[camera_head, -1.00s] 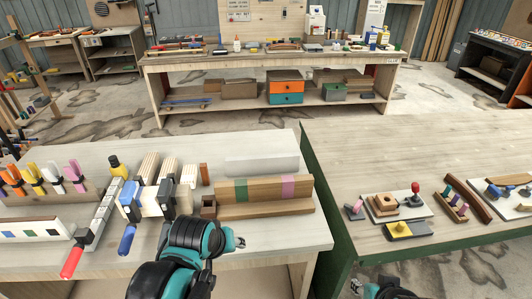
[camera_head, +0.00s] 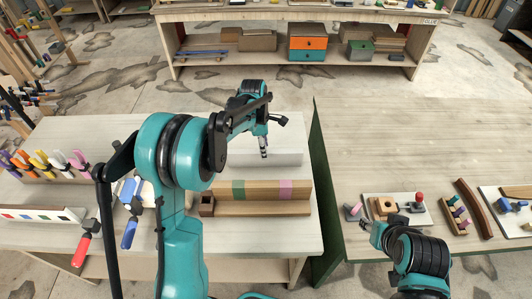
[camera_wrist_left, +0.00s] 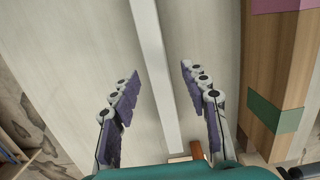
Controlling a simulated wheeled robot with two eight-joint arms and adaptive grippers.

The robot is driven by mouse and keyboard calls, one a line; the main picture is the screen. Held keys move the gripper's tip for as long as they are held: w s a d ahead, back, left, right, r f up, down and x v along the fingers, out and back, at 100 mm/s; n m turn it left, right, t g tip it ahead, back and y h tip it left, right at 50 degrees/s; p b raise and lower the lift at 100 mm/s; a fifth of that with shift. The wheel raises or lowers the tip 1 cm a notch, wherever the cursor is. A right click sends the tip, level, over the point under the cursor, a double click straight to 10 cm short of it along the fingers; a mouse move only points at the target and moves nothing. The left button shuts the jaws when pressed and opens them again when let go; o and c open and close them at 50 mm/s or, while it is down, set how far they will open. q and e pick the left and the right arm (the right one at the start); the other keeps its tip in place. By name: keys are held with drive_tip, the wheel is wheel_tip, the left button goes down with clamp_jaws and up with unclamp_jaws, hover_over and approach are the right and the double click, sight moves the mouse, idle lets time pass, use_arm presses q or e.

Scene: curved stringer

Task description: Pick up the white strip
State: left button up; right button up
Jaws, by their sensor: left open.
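The white strip (camera_head: 285,158) lies on the left workbench, behind a wooden block with green and pink bands (camera_head: 262,190). In the left wrist view the strip (camera_wrist_left: 152,60) runs lengthwise between the two fingers. My left gripper (camera_head: 263,148) is above the strip, pointing down. In the left wrist view the gripper (camera_wrist_left: 158,72) is open, its purple-padded fingers on either side of the strip with gaps to it. The head view shows it only small. My right gripper (camera_head: 370,227) is at the near left of the right table; its finger opening is too small to read.
Colored clamps (camera_head: 50,160) stand in a rack at the left, with red- and blue-handled clamps nearby. The banded block lies close beside the strip. The right table (camera_head: 420,140) has small trays with parts near my right gripper; its far part is clear.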

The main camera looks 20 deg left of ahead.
use_arm(q)
drive_tip(key=f, duration=0.2)
drive_tip(key=f+b, duration=0.1)
drive_tip(key=f, duration=0.3)
drive_tip(key=shift+w+d+f+b, duration=0.25)
drive_tip(key=shift+d+f+b, duration=0.05)
clamp_jaws()
